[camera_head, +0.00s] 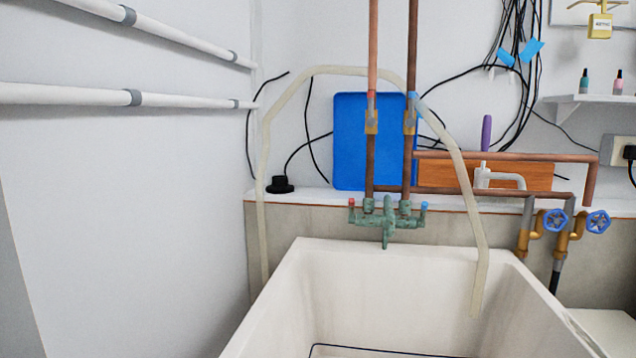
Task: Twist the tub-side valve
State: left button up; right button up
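A white tub (300,280) stands at the lower middle. To its right, two valves with blue round handwheels are on brass bodies. The left handwheel (556,220) is nearer the tub, and the right handwheel (598,222) is farther from it. Both stand upright and partly face me. A green weathered tap (388,222) with a small red and a small blue handle sits over the tub's back edge. Neither of my grippers is in view, and nothing touches the valves.
Copper pipes (592,180) run above and beside the handwheels. A pale hose (478,240) arches over the tap and hangs into the tub. A blue board (350,140) leans on the wall. A white shelf (600,99) holds small bottles. White pipes (70,95) run along the left wall.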

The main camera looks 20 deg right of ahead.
aim_at(555, 220)
jog(key=z, duration=1.55)
